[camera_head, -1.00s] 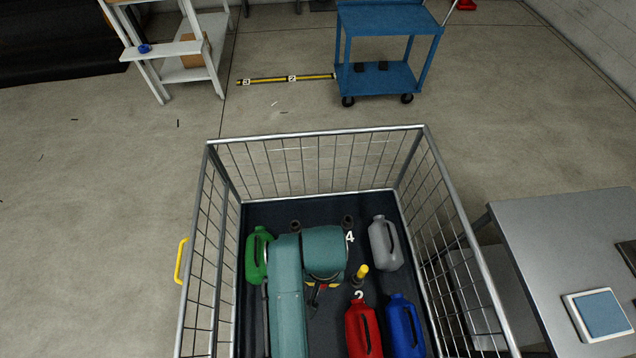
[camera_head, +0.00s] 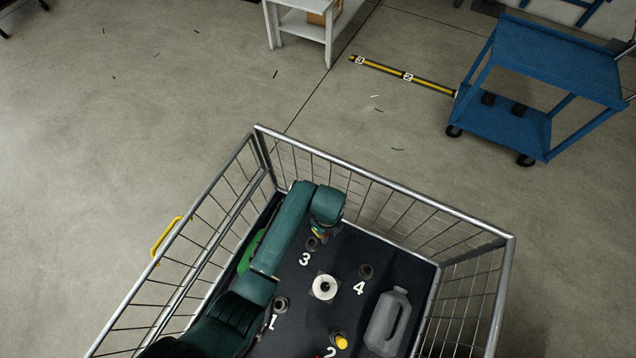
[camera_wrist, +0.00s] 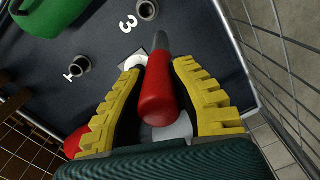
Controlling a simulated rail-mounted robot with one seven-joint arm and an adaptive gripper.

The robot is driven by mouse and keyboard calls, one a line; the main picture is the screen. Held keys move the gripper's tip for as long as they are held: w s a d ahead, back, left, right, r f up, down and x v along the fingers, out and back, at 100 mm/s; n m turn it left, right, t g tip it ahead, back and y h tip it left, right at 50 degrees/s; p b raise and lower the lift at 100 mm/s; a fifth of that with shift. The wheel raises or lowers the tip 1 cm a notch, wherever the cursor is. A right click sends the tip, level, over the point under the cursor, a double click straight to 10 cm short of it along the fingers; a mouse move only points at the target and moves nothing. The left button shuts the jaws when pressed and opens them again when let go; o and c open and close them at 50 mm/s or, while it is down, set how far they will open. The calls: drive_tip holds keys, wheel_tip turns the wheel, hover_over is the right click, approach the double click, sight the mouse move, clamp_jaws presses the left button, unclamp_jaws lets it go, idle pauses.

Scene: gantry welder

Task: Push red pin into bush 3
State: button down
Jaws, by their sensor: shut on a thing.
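My gripper (camera_wrist: 160,100) has its yellow fingers shut on the red pin (camera_wrist: 158,92) in the wrist view. The pin's grey tip points away from my palm. Bush 3 (camera_wrist: 147,10), a dark ring beside the white number 3, is just past the tip at the top; the tip is apart from it in the picture. In the head view my gripper (camera_head: 320,231) is near bush 3 (camera_head: 312,244), at the far left part of the dark floor. The pin is mostly hidden there, and I cannot tell the height gap.
Bush 1 (camera_head: 281,304) and bush 4 (camera_head: 367,271) look empty. A yellow pin (camera_head: 341,342) stands at bush 2. A white round piece (camera_head: 325,287) lies between the bushes. A grey jug (camera_head: 388,322) and a green jug (camera_wrist: 52,15) stand nearby. Mesh cage walls (camera_head: 390,203) surround the floor.

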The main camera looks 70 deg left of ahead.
drive_tip(key=s+a+f+m+b, duration=0.2)
drive_tip(key=s+a+f+b, duration=0.1)
drive_tip(key=f+b, duration=0.3)
wheel_tip(320, 180, down, 2)
drive_tip(key=shift+s+f+b, duration=0.15)
drive_tip(key=shift+s+b, duration=0.2)
drive_tip(key=shift+a+p, duration=0.1)
drive_tip(key=shift+p, duration=0.25)
idle(0.4)
wheel_tip(320, 180, down, 6)
drive_tip(key=b, duration=0.4)
idle(2.1)
drive_tip(key=c, duration=1)
unclamp_jaws()
drive_tip(key=shift+o, duration=0.2)
